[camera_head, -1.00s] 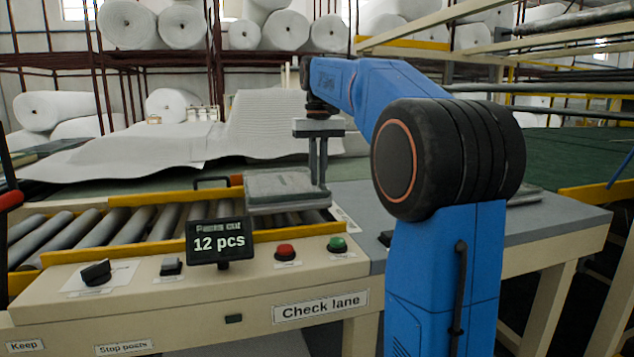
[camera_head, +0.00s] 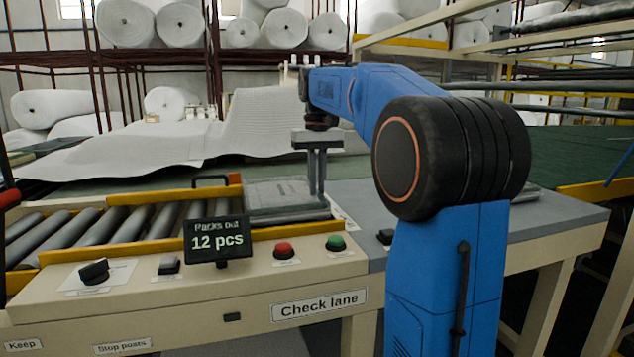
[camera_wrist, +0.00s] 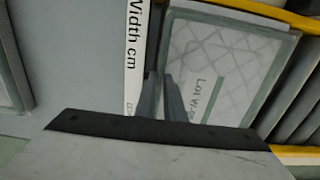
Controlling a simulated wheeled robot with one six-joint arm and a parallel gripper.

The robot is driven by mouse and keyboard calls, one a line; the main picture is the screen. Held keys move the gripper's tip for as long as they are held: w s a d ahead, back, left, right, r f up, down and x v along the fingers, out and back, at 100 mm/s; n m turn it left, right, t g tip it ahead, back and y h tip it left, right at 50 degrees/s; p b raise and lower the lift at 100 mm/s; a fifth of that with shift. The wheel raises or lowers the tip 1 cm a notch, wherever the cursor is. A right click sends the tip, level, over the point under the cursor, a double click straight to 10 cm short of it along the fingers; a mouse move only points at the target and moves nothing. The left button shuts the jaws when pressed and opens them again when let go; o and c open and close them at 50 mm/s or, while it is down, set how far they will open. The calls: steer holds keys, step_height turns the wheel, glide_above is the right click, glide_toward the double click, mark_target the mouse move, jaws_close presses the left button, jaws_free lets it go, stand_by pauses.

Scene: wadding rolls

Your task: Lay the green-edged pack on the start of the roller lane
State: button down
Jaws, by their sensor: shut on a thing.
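The green-edged pack (camera_head: 284,193) is a flat, clear-wrapped grey pack. My gripper (camera_head: 316,192) is shut on its right edge. The pack lies flat at the right end of the roller lane (camera_head: 103,227), between the yellow rails. I cannot tell whether it fully rests on the rollers. In the wrist view the pack (camera_wrist: 222,62) shows a pale green border, a quilted pattern and partly hidden "Lot" writing. The gripper fingers (camera_wrist: 162,98) are at its near left edge there. The rollers under the pack are hidden.
A "Width cm" scale strip (camera_wrist: 137,50) runs beside the pack. Another pack (camera_wrist: 12,75) lies on the grey table (camera_head: 560,213) to the right. A "12 pcs" display (camera_head: 218,240), a red button (camera_head: 284,250) and a green button (camera_head: 335,244) stand in front of the lane.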

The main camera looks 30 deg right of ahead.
steer(key=c, duration=1.8)
jaws_free()
steer(key=shift+c, duration=0.2)
step_height(320, 180, up, 13)
steer(key=shift+r, duration=0.1)
